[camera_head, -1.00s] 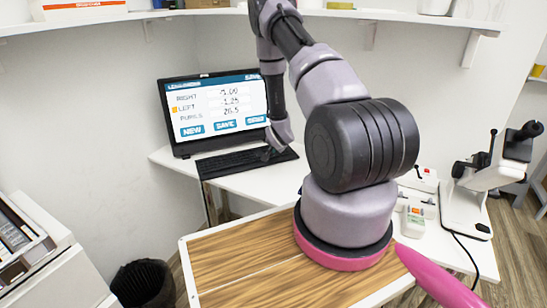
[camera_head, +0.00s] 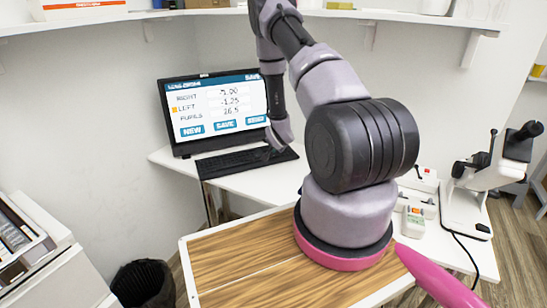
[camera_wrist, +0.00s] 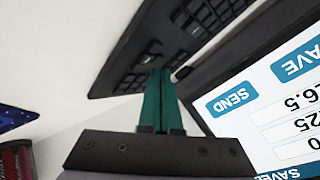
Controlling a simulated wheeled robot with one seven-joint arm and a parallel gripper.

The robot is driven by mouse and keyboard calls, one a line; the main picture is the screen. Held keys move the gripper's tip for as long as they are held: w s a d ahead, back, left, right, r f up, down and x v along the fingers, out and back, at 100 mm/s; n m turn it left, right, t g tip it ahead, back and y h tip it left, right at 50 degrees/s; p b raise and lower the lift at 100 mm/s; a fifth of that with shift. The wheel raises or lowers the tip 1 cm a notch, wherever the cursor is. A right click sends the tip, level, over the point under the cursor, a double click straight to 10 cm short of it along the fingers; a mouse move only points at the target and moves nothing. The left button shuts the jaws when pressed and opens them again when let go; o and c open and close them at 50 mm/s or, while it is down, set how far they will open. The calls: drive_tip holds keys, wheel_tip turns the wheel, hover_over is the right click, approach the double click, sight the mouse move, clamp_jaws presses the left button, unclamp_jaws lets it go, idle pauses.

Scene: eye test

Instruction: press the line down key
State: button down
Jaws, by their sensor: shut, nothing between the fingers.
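The black keyboard (camera_head: 238,162) lies on the white desk in front of the monitor (camera_head: 222,108); it also shows in the wrist view (camera_wrist: 206,22). My gripper (camera_wrist: 160,72) has its two green fingers together, with nothing between them. In the wrist view the tips overlap keys near one end of the keyboard; I cannot tell whether they touch. In the head view my gripper is at the keyboard's right end, mostly hidden by my wrist. No key legend is readable, so I cannot tell which is the line down key. On the screen an orange marker stands beside LEFT.
The monitor stands close behind the keyboard, near my fingers. A wood-topped table (camera_head: 235,262) is in front. Small devices (camera_head: 418,208) and a white instrument (camera_head: 490,180) stand at right. A shelf (camera_head: 330,14) runs above. A black bin (camera_head: 143,285) is at lower left.

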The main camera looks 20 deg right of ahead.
drive_tip(key=shift+f, duration=0.15)
idle(0.5)
drive_tip(key=shift+f, duration=0.25)
drive_tip(key=shift+f, duration=0.5)
idle(0.6)
drive_tip(key=shift+r, duration=0.9)
drive_tip(key=shift+r, duration=2.5)
